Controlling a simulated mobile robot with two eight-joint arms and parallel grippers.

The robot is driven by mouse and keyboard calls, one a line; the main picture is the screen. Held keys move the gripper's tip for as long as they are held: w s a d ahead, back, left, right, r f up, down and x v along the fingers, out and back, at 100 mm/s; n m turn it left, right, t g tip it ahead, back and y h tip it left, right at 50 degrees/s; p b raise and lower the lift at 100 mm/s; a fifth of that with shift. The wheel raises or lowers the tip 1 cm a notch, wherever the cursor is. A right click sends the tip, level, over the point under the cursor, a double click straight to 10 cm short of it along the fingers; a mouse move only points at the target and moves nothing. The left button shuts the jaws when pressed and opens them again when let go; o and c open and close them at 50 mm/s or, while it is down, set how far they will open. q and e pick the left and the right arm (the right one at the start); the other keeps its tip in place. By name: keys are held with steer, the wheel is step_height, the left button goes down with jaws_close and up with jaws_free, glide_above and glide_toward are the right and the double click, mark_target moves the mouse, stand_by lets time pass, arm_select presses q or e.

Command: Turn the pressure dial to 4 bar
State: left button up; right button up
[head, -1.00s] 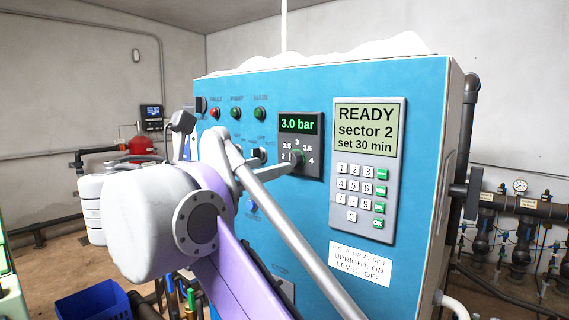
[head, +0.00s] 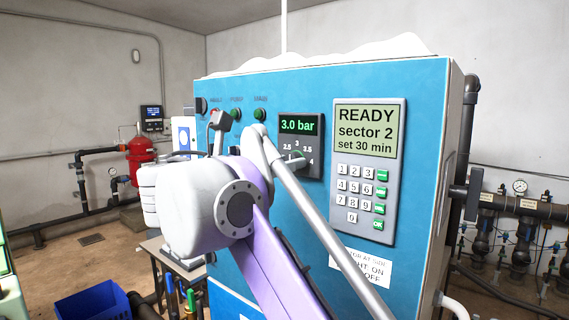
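The pressure dial (head: 298,155) is on the blue control cabinet (head: 395,82), below a green display (head: 298,125) that reads 3.0 bar. Scale marks show around the dial, with 4 at its lower right; its left side is partly covered. My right gripper (head: 294,163) reaches in from behind its own arm, and a grey fingertip is at the dial. The arm hides most of the gripper, so I cannot tell whether it grips the dial or how far it is open. My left gripper is not in view.
A keypad panel (head: 398,170) reading READY, sector 2, set 30 min is right of the dial. Indicator lamps (head: 236,114) are at its upper left. My arm covers the lower cabinet and part of a white label (head: 375,268). Pipes with a gauge (head: 519,186) stand at right.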

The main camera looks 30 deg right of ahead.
jaws_close()
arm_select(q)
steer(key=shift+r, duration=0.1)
arm_select(e)
steer(key=m+p, duration=0.1)
steer(key=m, duration=0.1)
steer(key=m+p, duration=0.2)
steer(key=m, duration=0.1)
steer(key=shift+r+m+p, duration=0.25)
steer(key=shift+m+p, duration=0.05)
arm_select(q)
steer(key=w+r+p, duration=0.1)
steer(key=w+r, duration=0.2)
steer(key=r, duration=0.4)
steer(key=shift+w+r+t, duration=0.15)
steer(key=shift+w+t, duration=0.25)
arm_select(e)
steer(key=m, duration=1.2)
steer(key=shift+f, duration=0.25)
